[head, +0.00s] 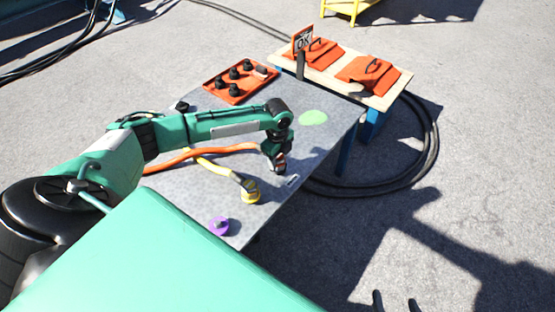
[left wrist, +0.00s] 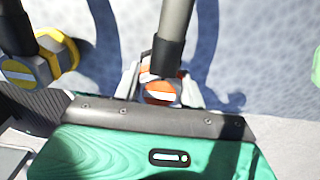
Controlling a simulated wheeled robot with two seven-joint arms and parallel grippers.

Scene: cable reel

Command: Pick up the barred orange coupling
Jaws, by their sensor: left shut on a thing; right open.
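The orange coupling (left wrist: 158,90) has a white bar on its face and a dark cable end rising from it. My left gripper (left wrist: 163,92) is shut around it in the left wrist view. In the head view the left gripper (head: 277,166) is at the right part of the grey table (head: 200,180), mostly hiding the coupling. An orange cable (head: 200,153) runs to it from the left. I cannot tell whether the coupling touches the table. My right gripper (head: 396,302) shows only as two dark, spread fingertips at the bottom edge of the head view.
A yellow coupling (head: 250,192) with a white bar and a purple piece (head: 219,226) stand nearby. An orange tray (head: 240,80) holds several black parts. A green disc (head: 313,118) marks the table. Beyond is a wooden bench (head: 335,72) with orange pieces and an OK sign (head: 303,40).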

